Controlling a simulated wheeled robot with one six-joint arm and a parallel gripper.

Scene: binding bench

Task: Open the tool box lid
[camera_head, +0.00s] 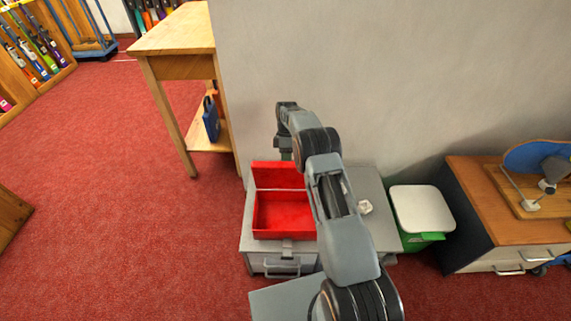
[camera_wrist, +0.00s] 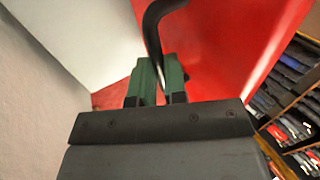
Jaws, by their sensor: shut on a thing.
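The red tool box (camera_head: 283,216) sits on a grey cabinet beside the wall. Its red lid (camera_head: 272,176) stands raised at the back of the box, and the inside shows, with no contents that I can make out. My gripper (camera_head: 287,157) is behind the top of the lid, partly hidden by my arm. In the wrist view, the green fingers of my gripper (camera_wrist: 160,78) are shut on a black curved handle (camera_wrist: 152,32) next to the red lid (camera_wrist: 225,45). My arm covers the right side of the box in the head view.
The grey cabinet top (camera_head: 366,186) carries a small white object (camera_head: 365,207) to the right of the box. A green bin with a white lid (camera_head: 421,209) and a wooden-topped cabinet (camera_head: 465,190) stand further right. The wall (camera_head: 400,80) is close behind. Red floor is open at left.

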